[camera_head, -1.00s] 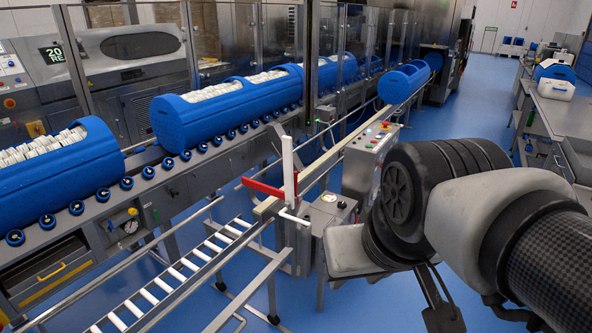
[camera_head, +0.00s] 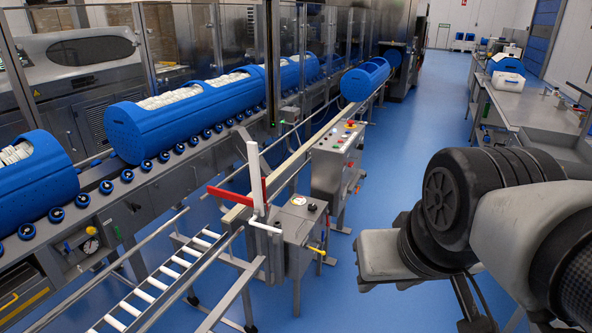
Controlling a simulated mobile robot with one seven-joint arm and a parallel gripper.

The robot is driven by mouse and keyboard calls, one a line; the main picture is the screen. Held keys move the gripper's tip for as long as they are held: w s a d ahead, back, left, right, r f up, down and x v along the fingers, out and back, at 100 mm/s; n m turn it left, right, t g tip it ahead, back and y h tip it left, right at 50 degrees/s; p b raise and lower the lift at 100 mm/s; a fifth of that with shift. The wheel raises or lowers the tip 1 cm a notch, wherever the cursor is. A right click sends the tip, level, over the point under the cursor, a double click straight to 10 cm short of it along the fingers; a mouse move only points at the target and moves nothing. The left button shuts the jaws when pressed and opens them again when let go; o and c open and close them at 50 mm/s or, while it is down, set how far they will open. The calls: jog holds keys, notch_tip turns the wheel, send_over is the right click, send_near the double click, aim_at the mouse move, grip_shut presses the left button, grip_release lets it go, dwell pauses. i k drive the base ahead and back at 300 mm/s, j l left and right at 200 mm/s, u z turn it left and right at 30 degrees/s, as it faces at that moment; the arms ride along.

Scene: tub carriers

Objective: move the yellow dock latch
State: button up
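A small yellow handle (camera_head: 316,250), which looks like the dock latch, sticks out low on the right side of a grey box (camera_head: 299,232) at the end of the narrow rail. A white upright post (camera_head: 256,178) and a red lever (camera_head: 231,196) stand just left of it. My arm fills the lower right, to the right of the yellow handle and apart from it. A dark part at the bottom edge (camera_head: 477,318) seems to belong to my gripper. Its fingers are not clear, so I cannot tell whether it is open or holds anything.
A control panel with buttons (camera_head: 336,150) stands behind the grey box. A roller ladder (camera_head: 165,285) runs to the lower left. Blue tubs (camera_head: 180,113) with white contents line the left conveyor. A blue tub (camera_head: 365,79) sits farther along the rail. Blue floor is open between rail and right-hand benches.

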aim_at(316, 250)
jog(key=i+l+u, duration=0.15)
jog(key=i+l, duration=0.55)
jog(key=i, duration=0.25)
jog(key=i+l+u, duration=0.2)
jog(key=i+l, duration=0.65)
jog(key=i, duration=0.05)
